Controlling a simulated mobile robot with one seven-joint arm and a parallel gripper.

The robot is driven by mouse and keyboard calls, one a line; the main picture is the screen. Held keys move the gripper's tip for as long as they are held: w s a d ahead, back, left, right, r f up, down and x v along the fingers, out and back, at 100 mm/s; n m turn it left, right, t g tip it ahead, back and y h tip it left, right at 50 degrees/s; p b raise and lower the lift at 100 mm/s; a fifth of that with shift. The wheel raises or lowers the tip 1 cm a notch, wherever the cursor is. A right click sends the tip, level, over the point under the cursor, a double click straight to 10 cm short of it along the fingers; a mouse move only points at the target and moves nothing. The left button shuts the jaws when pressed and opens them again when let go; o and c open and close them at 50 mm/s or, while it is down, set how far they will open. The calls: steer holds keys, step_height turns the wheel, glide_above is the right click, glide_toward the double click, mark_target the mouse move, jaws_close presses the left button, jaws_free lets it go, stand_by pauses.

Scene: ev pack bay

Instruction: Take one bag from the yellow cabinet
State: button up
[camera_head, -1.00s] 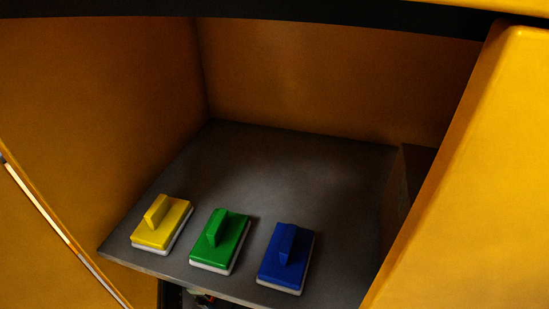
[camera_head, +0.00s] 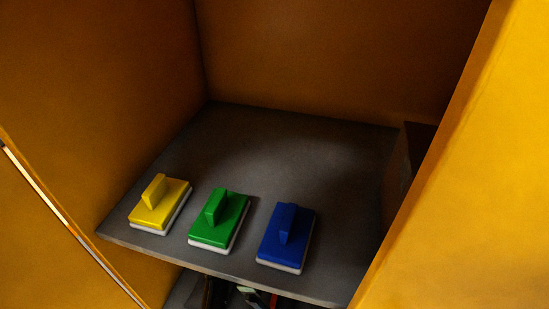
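The yellow cabinet (camera_head: 300,55) stands open in front of me, and I look down into it. Its grey shelf (camera_head: 290,135) holds three handled blocks with pale undersides in a row near the front edge: a yellow block (camera_head: 152,212), a green block (camera_head: 221,229) and a blue block (camera_head: 280,250). They are apart from each other, each with an upright grip on top. No bag can be made out on this shelf. My gripper is not in view.
A brown box-like thing (camera_head: 405,165) stands at the shelf's right side, partly hidden by the yellow door or side panel (camera_head: 455,180). Below the shelf's front edge, some dark and red items (camera_head: 245,294) show partly. The back of the shelf is clear.

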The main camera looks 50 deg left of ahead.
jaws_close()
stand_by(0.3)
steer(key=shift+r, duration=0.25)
